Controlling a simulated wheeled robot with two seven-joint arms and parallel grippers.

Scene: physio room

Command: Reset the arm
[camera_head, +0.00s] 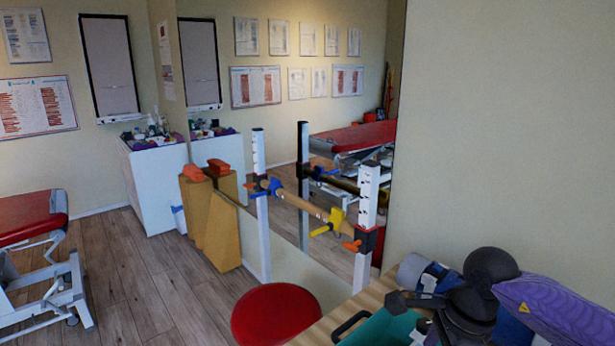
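A wooden bar (302,203) with blue, yellow and orange fittings spans two white upright posts with holes. The nearer post (368,197) has a black and orange clamp, and the farther post (261,190) stands to its left.
A red treatment bed (28,215) is at left. Open wooden floor (140,285) lies between.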

